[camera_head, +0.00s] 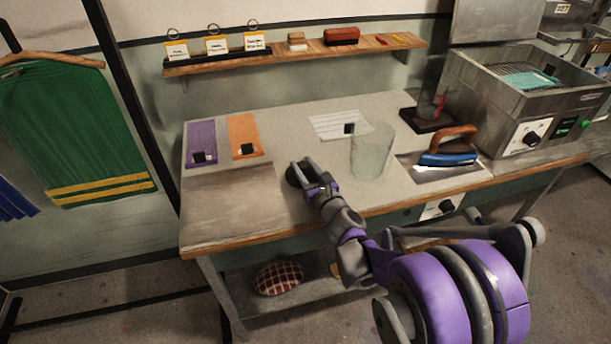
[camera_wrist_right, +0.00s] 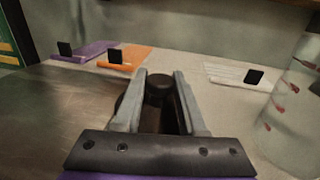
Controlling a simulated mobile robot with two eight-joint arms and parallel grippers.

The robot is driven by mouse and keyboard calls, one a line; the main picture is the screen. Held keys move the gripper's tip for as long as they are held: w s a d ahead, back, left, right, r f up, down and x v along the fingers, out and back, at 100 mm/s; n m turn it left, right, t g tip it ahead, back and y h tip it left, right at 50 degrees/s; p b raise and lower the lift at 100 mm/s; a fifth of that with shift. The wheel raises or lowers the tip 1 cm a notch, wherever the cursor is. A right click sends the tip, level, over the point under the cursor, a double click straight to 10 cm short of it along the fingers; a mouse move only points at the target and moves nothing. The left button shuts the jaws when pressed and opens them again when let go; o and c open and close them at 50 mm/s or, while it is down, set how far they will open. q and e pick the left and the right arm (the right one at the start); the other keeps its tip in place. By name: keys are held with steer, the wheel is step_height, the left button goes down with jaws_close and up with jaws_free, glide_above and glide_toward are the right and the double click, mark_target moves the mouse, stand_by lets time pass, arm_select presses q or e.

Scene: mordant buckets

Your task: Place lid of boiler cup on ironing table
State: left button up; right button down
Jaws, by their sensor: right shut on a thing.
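The dark round lid (camera_head: 297,174) is at the middle of the ironing table (camera_head: 220,222), at the tip of my right gripper (camera_head: 318,188). In the right wrist view its black knob (camera_wrist_right: 159,87) sits between the two fingers of my right gripper (camera_wrist_right: 160,82), which is shut on it. Most of the lid's disc is hidden by the fingers; I cannot tell whether it touches the tabletop. A clear glass cup (camera_head: 371,152) stands to the right of my gripper, and its side shows in the wrist view (camera_wrist_right: 291,115). My left gripper is not in view.
Purple (camera_head: 201,136) and orange (camera_head: 243,130) cards lie at the left back, a white striped card (camera_head: 334,122) behind the cup. A blue iron (camera_head: 447,158) and metal basin (camera_head: 525,95) are at the right. The front left tabletop is clear.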

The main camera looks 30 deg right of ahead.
steer(key=shift+f, duration=1.4)
steer(key=shift+f+b, duration=0.2)
steer(key=shift+b, duration=0.15)
steer(key=shift+c, duration=2.4)
jaws_free()
steer(key=shift+r, duration=0.2)
